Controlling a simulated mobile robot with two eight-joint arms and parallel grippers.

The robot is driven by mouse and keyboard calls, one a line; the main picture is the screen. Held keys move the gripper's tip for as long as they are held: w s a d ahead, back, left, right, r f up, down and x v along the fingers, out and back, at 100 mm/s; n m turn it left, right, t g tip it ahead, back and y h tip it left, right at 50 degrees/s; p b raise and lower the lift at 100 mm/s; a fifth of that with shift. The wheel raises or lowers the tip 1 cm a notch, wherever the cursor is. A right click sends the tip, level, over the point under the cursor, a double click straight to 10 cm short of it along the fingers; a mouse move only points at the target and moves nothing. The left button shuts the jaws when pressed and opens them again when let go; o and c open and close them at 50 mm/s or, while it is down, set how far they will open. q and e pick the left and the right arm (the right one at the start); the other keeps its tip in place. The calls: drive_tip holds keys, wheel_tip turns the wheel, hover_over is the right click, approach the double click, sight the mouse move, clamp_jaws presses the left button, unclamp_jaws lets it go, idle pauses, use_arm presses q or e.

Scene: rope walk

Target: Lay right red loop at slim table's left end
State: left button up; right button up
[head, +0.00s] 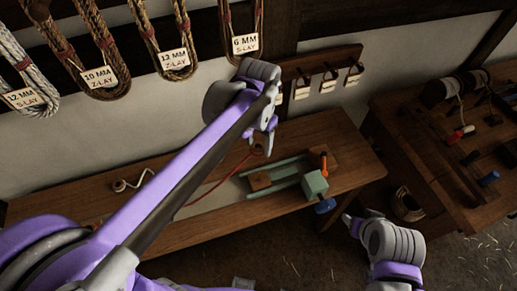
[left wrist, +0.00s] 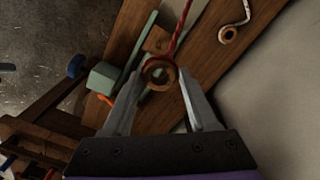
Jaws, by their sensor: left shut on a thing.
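My left gripper (head: 264,146) is above the slim wooden table (head: 352,160). In the left wrist view its fingers (left wrist: 160,78) are shut on a brown ring (left wrist: 150,66) at the end of a red cord (left wrist: 180,28). The red cord (head: 217,182) also shows in the head view, running down and left from the gripper until my arm hides it.
A green-railed device with a green block (head: 315,184) and orange handle stands on the table's right part. Labelled rope coils (head: 174,58) hang on the wall above. A darker workbench (head: 415,150) with tools stands at right.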

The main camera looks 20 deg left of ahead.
use_arm(q)
drive_tip(key=shift+r, duration=0.5)
use_arm(e)
drive_tip(key=shift+w+r, duration=0.1)
drive_tip(key=shift+r, duration=0.25)
use_arm(q)
drive_tip(key=shift+s, duration=0.2)
drive_tip(key=s+a, duration=0.7)
drive_tip(key=a, duration=0.2)
drive_tip(key=s+a, duration=0.6)
drive_tip(key=a, duration=0.3)
drive_tip(key=shift+s+a, duration=0.35)
drive_tip(key=shift+a, duration=0.05)
